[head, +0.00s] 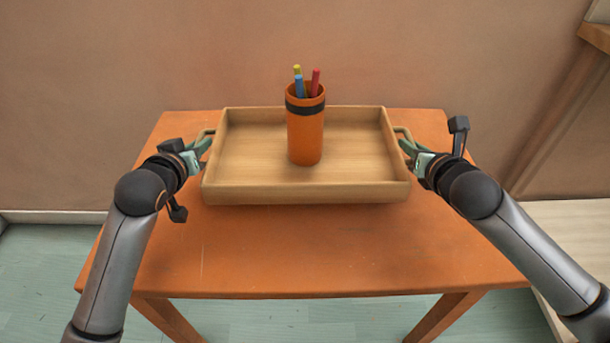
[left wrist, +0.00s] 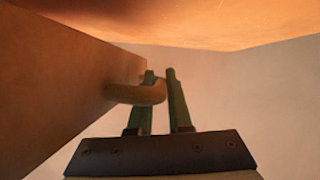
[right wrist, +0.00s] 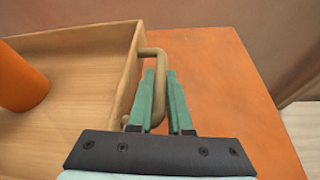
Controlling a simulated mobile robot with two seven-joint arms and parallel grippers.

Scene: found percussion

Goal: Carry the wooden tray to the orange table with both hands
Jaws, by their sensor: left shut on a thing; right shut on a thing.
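The wooden tray (head: 250,160) is level over the orange table (head: 300,250); I cannot tell for sure whether its base touches the tabletop. My left gripper (head: 207,141) is shut on the tray's left handle, and that handle (left wrist: 138,94) shows at the fingers in the left wrist view. My right gripper (head: 403,141) is shut on the right handle, a bent wooden loop (right wrist: 152,52) in the right wrist view. An orange cup (head: 306,135) with a black band stands upright in the tray, holding yellow, blue and red pens (head: 315,82).
A plain brown wall (head: 400,50) stands right behind the table. The table's front part is bare. Pale green floor (head: 45,260) shows at the left and under the table. A pale wooden surface (head: 570,230) lies at the right.

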